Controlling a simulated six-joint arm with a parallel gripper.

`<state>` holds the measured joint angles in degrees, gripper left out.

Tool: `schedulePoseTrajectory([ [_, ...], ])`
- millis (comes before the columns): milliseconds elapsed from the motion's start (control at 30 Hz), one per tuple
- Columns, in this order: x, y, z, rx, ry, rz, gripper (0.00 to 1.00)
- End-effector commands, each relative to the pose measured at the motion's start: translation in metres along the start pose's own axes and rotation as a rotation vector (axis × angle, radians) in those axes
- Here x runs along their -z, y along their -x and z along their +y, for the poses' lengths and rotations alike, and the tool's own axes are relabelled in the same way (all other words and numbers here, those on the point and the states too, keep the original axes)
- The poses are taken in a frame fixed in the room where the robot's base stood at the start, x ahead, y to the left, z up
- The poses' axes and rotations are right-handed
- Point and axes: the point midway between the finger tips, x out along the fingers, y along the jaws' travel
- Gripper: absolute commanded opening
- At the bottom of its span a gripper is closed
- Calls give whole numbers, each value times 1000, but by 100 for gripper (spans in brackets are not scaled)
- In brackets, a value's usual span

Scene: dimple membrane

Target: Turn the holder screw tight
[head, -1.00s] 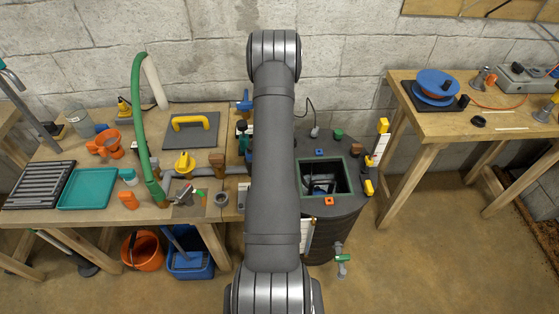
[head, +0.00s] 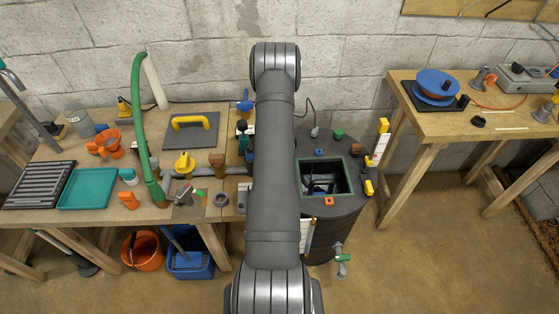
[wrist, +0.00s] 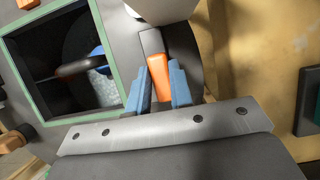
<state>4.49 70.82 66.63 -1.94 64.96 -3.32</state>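In the wrist view my gripper (wrist: 158,88) has two blue fingers, one on each side of an orange bar-shaped piece (wrist: 156,66). The piece nearly fills the space between them, but I cannot make out contact on both sides. It may be the handle of the holder screw; its label and thread do not show. A grey part (wrist: 151,40) continues beyond its far end. In the head view my arm hides the gripper and the spot where it works, so I cannot place the screw there.
A dark tank (head: 335,228) has a green-framed square opening (head: 299,178), which also shows in the wrist view (wrist: 116,60). Open floor lies right of the tank.

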Motion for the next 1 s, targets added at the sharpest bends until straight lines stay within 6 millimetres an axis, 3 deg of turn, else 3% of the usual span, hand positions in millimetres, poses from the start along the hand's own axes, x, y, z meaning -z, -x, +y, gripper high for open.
schedulePoseTrajectory([
  [67,0,0,0,1,0,0,0],
  [467,0,0,-1,-25,62,0,0],
  [1000,0,1,-1,-175,426,0,0],
])
